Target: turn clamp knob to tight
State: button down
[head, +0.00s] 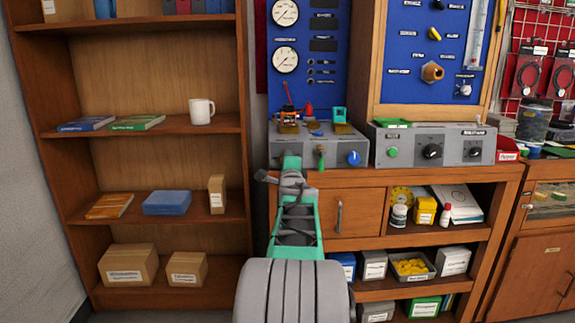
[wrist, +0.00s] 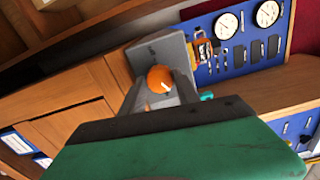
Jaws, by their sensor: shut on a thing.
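An orange round knob (wrist: 159,76) with a small white pointer mark sits on the end of a grey box (wrist: 172,55) in the wrist view. I take it to be the clamp knob. My gripper (wrist: 162,92) is shut on it, with one grey finger on each side. In the head view my gripper (head: 291,180) is in front of the left part of the grey bench box (head: 335,152) and hides the knob there. Which setting the pointer mark stands at cannot be read.
A second grey box (head: 460,147) with dials stands further right. Brass fittings (head: 289,123) and a blue gauge panel (head: 308,75) rise behind. A bookcase (head: 165,22) stands left.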

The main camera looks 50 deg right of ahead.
jog(key=m, duration=0.5)
jog(key=shift+m, duration=0.3)
dwell(0.4)
jog(key=c, duration=1.2)
grip_release()
jog(key=shift+o, duration=0.2)
jog(key=p+v, duration=0.1)
jog(key=v, duration=0.7)
